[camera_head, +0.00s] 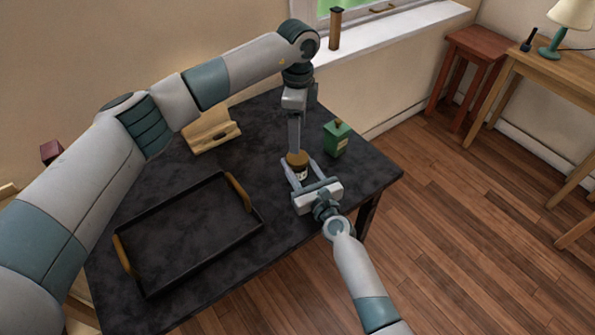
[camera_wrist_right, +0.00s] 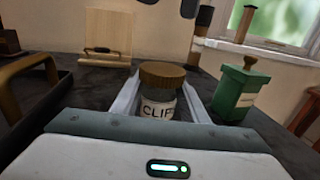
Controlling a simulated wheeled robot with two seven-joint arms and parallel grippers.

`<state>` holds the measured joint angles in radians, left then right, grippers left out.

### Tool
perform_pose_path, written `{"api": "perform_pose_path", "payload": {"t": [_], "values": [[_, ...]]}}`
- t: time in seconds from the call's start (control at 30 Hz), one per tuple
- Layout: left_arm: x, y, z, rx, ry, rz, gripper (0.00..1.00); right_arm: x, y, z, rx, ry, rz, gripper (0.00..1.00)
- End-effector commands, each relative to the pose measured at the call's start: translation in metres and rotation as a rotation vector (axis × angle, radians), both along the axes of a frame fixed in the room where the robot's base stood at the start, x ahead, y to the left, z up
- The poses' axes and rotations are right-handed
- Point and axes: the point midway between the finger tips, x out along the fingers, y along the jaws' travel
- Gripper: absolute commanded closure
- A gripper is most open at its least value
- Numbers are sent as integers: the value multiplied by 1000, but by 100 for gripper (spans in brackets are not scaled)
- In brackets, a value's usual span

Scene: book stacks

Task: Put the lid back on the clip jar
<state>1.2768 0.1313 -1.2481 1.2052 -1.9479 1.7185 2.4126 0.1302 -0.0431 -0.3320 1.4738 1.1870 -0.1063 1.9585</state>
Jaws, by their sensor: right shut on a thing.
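The clip jar (camera_wrist_right: 158,105) is a small glass jar with a white "CLIP" label, upright near the table's right part. Its brown round lid (camera_wrist_right: 162,75) sits level on the mouth, with no clear gap; it also shows in the head view (camera_head: 297,158). My right gripper (camera_head: 300,170) comes from the front with a finger on each side of the jar and is shut on it. My left gripper (camera_head: 295,148) points straight down over the lid, seen edge-on.
A black tray (camera_head: 190,273) with wooden handles lies left on the dark table (camera_head: 350,200). A green box with a knob (camera_head: 337,140) stands close right of the jar. A wooden stand (camera_head: 212,132) is behind the tray. A windowsill (camera_head: 390,32) lies behind.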

Motion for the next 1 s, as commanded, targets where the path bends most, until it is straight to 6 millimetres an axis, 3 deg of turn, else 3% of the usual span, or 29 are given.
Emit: {"api": "perform_pose_path", "payload": {"t": [0.6, 1.0], "values": [[0, 0, -67, 0, 1, 0, 38, 0, 0, 1, 0, -1, 0, 100], [0, 0, -77, 0, 0, -1, 38, 0, 0, 0, 0, -1, 0, 100]]}}
